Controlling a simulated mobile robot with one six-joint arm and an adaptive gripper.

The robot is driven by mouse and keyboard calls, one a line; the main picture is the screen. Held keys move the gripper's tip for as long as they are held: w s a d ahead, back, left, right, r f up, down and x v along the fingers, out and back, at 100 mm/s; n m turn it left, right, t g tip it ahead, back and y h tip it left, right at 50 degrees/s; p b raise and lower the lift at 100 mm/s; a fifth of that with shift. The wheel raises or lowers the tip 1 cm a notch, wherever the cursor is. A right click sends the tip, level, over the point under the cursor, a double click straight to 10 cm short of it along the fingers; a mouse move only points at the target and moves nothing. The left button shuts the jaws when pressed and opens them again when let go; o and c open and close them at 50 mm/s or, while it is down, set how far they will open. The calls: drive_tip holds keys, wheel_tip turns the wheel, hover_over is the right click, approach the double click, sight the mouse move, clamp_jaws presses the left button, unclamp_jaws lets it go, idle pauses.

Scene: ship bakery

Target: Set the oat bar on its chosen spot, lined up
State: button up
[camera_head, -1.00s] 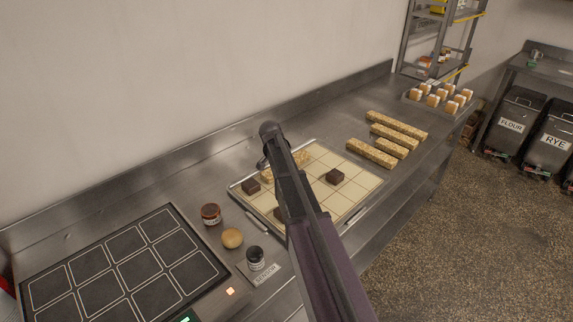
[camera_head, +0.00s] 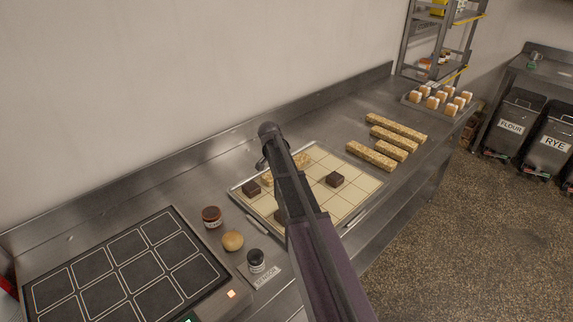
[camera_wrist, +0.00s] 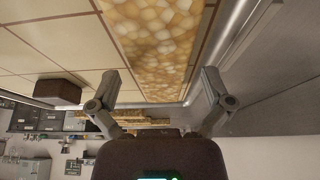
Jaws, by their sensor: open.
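The oat bar (camera_head: 302,160) is a long golden block lying on the cream gridded tray (camera_head: 361,185), along its wall-side edge. My arm crosses over it and hides its middle in the head view. In the wrist view the oat bar (camera_wrist: 160,50) runs between my fingers, its long sides roughly parallel to the grid lines, close to the tray's metal rim. My gripper (camera_wrist: 158,88) is open, one finger to each side of the bar, with gaps visible. Whether the fingertips reach down beside it I cannot tell. The head view mostly hides my gripper.
Dark brown blocks stand on the tray, one at left (camera_head: 251,188) and one at right (camera_head: 335,179). Several longer oat bars (camera_head: 394,143) lie on the steel counter beyond.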

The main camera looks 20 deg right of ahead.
drive_tip(key=p+v, duration=0.9)
drive_tip(key=v, duration=0.2)
idle(0.3)
drive_tip(key=shift+f, duration=0.1)
idle(0.5)
drive_tip(key=s+a+n+y, duration=0.1)
drive_tip(key=s+a+n, duration=0.3)
drive_tip(key=s, duration=0.5)
drive_tip(key=s+a+f+n+g+y, duration=0.1)
drive_tip(key=s+a+n, duration=0.3)
drive_tip(key=s, duration=0.4)
drive_tip(key=s+a+n+y, duration=0.2)
drive_tip(key=s+a+n, duration=0.2)
drive_tip(key=s, duration=0.5)
drive_tip(key=shift+s+f+n+g, duration=0.2)
drive_tip(key=shift+s+n+g, duration=0.2)
drive_tip(key=shift+n, duration=0.4)
